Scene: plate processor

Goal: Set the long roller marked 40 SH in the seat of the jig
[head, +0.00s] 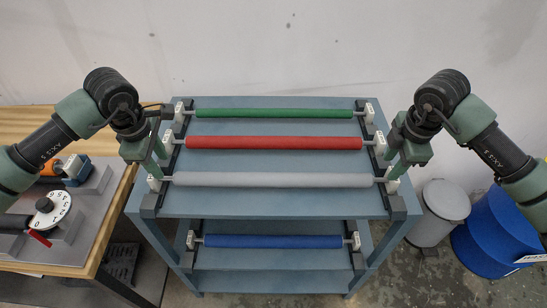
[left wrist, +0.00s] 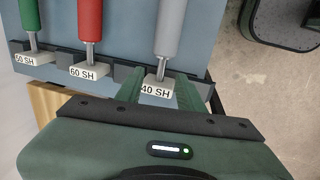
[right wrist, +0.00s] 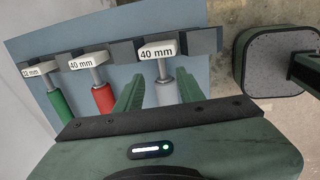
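The long grey roller marked 40 SH (head: 273,180) lies at the front of the cart's top shelf, its ends in dark racks. Its 40 SH tag (left wrist: 156,90) shows in the left wrist view, and its other end bears a 40 mm tag (right wrist: 157,52) in the right wrist view. My left gripper (head: 155,172) is open at the roller's left end, fingers on either side of the tagged end. My right gripper (head: 393,172) is open at the right end, fingers astride the roller with gaps.
A red roller (head: 273,143) and a green roller (head: 273,113) lie behind, parallel. A blue roller (head: 273,241) is on the lower shelf. A wooden table (head: 113,182) with a white dial (head: 50,212) stands left. A grey bin (head: 440,212) and blue drum (head: 495,235) stand right.

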